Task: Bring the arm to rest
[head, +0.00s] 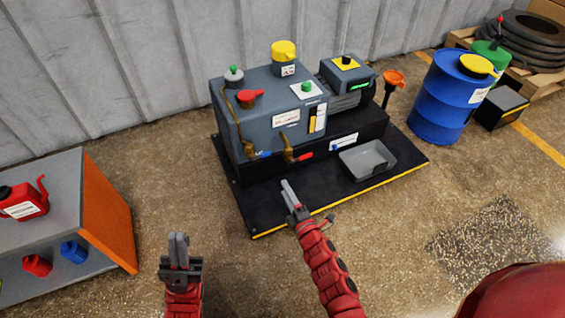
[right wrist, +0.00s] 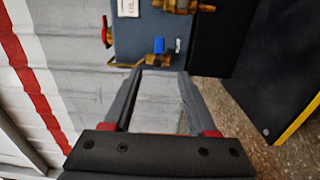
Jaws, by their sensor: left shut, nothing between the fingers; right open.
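My left gripper (head: 178,240) is at the lower left of the head view, shut and empty, pointing up the picture above the bare floor. My right gripper (head: 288,190) reaches from the bottom centre over the front part of the black platform (head: 268,217). In the right wrist view its two fingers (right wrist: 159,76) stand apart with nothing between them. In the right wrist view a blue valve handle (right wrist: 159,45) shows past the fingertips; I see no contact.
A grey tray (head: 367,160) sits on the platform's right side. A blue drum (head: 445,100) stands further right. An orange-sided cabinet (head: 105,215) with a red can (head: 22,203) on top is at the left. Bare floor lies between cabinet and platform.

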